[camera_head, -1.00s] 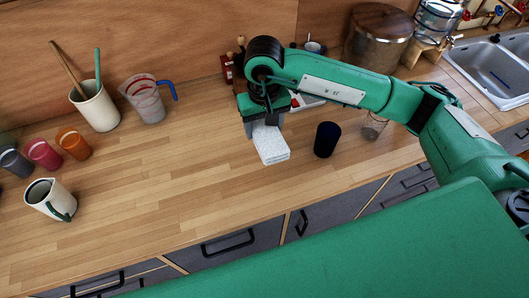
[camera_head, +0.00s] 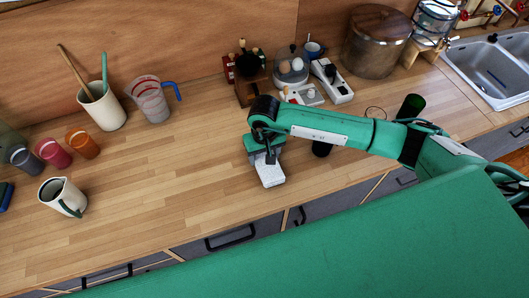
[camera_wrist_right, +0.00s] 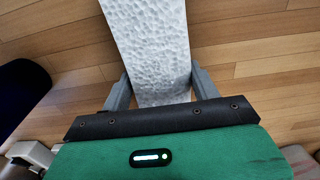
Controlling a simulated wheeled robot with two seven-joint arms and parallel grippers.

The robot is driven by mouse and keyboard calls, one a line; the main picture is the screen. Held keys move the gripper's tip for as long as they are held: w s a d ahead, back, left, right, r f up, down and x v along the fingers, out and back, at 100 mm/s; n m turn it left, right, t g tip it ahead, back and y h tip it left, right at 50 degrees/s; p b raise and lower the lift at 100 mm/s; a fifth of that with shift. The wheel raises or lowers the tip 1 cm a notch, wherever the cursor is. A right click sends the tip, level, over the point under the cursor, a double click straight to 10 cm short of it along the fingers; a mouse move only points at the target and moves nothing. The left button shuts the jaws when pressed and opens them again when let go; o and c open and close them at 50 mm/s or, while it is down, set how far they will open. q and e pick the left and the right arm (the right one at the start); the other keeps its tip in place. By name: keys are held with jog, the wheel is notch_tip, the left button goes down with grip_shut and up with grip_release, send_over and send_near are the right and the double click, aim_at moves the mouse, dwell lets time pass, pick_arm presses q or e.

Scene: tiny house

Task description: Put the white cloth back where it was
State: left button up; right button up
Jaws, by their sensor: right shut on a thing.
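The white cloth (camera_head: 271,175) is a folded, textured rectangular pad near the middle of the wooden counter (camera_head: 165,195). My right gripper (camera_head: 265,159) is shut on one end of it, with the free end pointing toward the counter's front edge. In the right wrist view the cloth (camera_wrist_right: 152,45) lies between the two grey fingers of the gripper (camera_wrist_right: 155,88). The cloth is low over the counter; I cannot tell whether it touches. My left gripper is not in view.
A dark cup (camera_head: 321,149) stands right of the cloth, partly hidden by my arm. A dark green glass (camera_head: 411,106) is farther right. A white pitcher (camera_head: 62,197) and orange cup (camera_head: 84,144) stand left. The counter left of the cloth is clear.

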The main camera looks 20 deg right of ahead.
aim_at(264, 154)
jog(key=shift+f, duration=0.15)
jog(key=o, duration=0.9)
jog(key=shift+r, duration=0.3)
notch_tip(264, 154, up, 12)
jog(key=b, duration=0.5)
jog(key=shift+f, duration=0.1)
